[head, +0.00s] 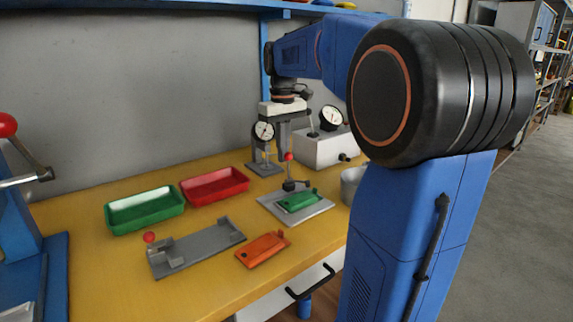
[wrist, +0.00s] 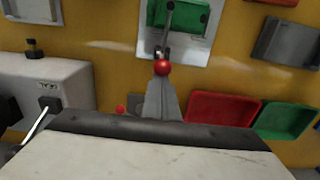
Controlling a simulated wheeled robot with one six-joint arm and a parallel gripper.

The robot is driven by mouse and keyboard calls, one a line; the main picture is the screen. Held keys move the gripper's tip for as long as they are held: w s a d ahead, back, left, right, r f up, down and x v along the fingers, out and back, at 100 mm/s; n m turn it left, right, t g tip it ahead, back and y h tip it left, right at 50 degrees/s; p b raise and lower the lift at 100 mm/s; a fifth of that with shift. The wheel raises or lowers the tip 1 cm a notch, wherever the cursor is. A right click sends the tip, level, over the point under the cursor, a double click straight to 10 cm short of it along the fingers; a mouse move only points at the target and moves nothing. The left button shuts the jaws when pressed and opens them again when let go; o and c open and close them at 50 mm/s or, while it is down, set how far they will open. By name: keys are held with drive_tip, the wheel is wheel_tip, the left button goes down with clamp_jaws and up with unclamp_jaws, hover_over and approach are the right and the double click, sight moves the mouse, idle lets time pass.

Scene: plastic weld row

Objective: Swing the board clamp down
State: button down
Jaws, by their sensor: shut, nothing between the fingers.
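The board clamp (head: 289,172) stands on a grey plate (head: 314,211) behind a green board (head: 298,200) lying on it. Its lever is upright, with a red ball (head: 289,156) on top. The ball also shows in the wrist view (wrist: 161,67), just off my fingertips; whether they touch it I cannot tell. My gripper (head: 285,146) points down above the lever. Its grey fingers (wrist: 160,84) are shut together with nothing between them. In the wrist view the green board (wrist: 190,15) lies beyond the ball, cut off by the top edge.
A dial gauge stand (head: 264,140) and a white box with a gauge (head: 318,152) stand close beside and behind the clamp. An orange board (head: 263,249), a grey fixture (head: 205,247), a red tray (head: 214,186) and a green tray (head: 145,209) lie to the left.

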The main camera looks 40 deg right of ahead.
drive_tip(key=shift+s, duration=0.4)
drive_tip(key=shift+w, duration=0.15)
wheel_tip(320, 180, up, 7)
drive_tip(key=w, duration=0.1)
idle(1.0)
idle(0.5)
